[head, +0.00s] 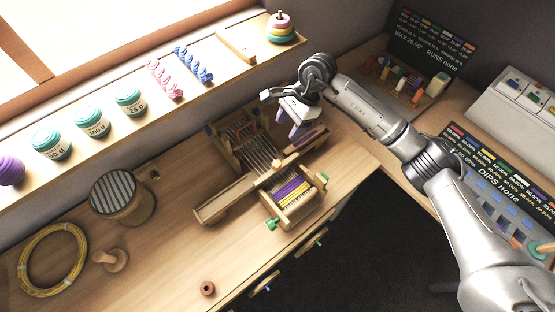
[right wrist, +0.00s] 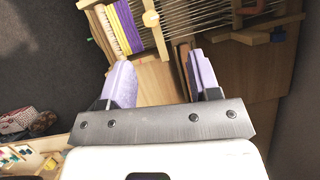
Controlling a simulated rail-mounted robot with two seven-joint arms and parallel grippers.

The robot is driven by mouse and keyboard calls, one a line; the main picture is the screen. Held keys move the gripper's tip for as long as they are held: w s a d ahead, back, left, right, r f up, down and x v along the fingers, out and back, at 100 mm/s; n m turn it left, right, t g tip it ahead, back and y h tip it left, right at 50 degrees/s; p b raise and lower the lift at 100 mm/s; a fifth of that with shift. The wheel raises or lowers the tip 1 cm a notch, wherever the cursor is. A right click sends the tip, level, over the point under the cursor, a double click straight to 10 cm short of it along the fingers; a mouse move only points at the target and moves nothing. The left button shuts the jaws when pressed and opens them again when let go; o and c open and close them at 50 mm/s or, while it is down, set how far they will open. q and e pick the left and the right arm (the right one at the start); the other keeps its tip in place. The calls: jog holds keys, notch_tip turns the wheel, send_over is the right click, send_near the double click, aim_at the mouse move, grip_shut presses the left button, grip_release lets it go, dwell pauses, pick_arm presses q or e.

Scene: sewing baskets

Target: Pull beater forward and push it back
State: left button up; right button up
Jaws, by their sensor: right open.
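A small wooden table loom (head: 262,165) stands on the bench in the head view. A wooden crossbar with a pale round knob (head: 277,163), which looks like the beater, lies across it between the bare warp threads (head: 250,145) and the purple and yellow woven cloth (head: 292,190). In the right wrist view the knob (right wrist: 150,18) is at the top, beyond the fingers. My right gripper (head: 293,124) is open and empty, with its purple fingers above the loom's right side, apart from the knob. In the wrist view the fingers (right wrist: 163,80) are spread over wood. My left gripper is not in view.
A striped-top wooden jar (head: 116,194), yellow coil (head: 52,260) and wooden spool (head: 111,260) stand left on the bench. A small reddish spool (head: 207,288) is near the front edge. A shelf (head: 215,90) with jars runs behind.

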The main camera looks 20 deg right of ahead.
aim_at(277, 163)
jog(key=shift+n+g, duration=0.4)
jog(key=shift+n, duration=0.4)
jog(key=p+x, duration=0.1)
jog(key=x, duration=0.3)
jog(key=p+x, duration=0.1)
jog(key=x, duration=0.3)
jog(key=d+p+x, duration=0.1)
jog(key=x, duration=0.3)
jog(key=shift+s+f, duration=0.3)
jog(key=shift+s, duration=0.15)
jog(key=shift+a+f, duration=0.25)
jog(key=shift+f, duration=0.25)
jog(key=shift+f+h, duration=0.25)
jog(key=shift+h, duration=0.05)
grip_shut()
